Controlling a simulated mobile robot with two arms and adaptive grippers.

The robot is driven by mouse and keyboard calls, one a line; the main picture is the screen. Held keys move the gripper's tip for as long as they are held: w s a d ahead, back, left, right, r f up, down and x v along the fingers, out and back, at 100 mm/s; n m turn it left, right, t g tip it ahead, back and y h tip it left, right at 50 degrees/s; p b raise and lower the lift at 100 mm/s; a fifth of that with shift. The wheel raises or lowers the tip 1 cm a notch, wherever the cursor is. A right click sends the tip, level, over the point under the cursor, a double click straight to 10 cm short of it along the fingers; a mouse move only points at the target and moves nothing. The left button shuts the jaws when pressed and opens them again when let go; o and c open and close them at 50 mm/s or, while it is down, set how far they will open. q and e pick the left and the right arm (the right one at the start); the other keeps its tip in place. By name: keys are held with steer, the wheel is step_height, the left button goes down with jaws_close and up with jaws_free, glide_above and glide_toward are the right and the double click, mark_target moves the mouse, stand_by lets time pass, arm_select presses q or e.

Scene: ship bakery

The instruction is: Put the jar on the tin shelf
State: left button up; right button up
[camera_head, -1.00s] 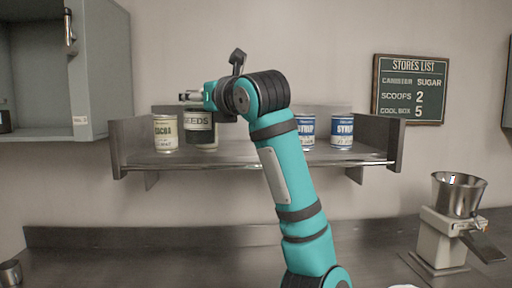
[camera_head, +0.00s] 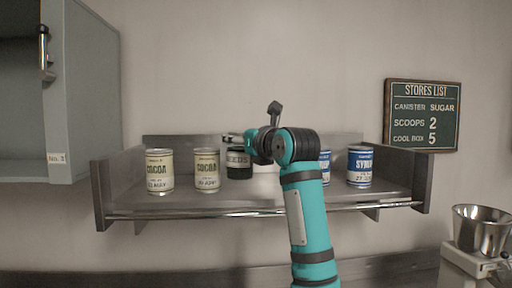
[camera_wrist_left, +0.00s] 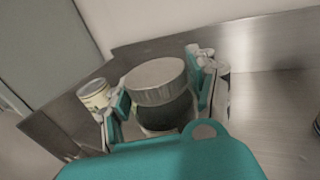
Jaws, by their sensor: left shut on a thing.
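The dark jar (camera_head: 239,170), labelled SEEDS, is upright at the tin shelf (camera_head: 270,204), between the cocoa tins and the syrup tins. My left gripper (camera_head: 236,140) is shut on the jar near its top. In the left wrist view the jar (camera_wrist_left: 158,84) shows its grey lid, with a finger on each side. The jar's base looks close to the shelf board, but I cannot tell whether it touches. My right gripper is not in view.
Two cocoa tins (camera_head: 160,172) (camera_head: 206,170) stand left of the jar. Two syrup tins (camera_head: 359,167) (camera_head: 325,166) stand right, one partly behind my arm. The shelf has side walls and a front rail. A blue-grey cabinet (camera_head: 90,95) hangs left; a metal hopper (camera_head: 481,232) stands lower right.

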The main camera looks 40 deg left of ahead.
arm_select(q)
steer(key=w+a+f+p, duration=0.3)
steer(key=w+f+p, duration=0.1)
steer(key=w, duration=0.3)
steer(key=shift+f+p, duration=0.15)
steer(key=shift+p, duration=0.15)
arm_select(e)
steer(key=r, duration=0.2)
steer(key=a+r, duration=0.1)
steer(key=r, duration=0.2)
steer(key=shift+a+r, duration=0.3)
arm_select(q)
steer(key=shift+d, duration=0.1)
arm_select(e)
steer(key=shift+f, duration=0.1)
arm_select(q)
steer(key=shift+f, duration=0.2)
steer(key=o, duration=1.6)
steer(key=shift+r, duration=0.15)
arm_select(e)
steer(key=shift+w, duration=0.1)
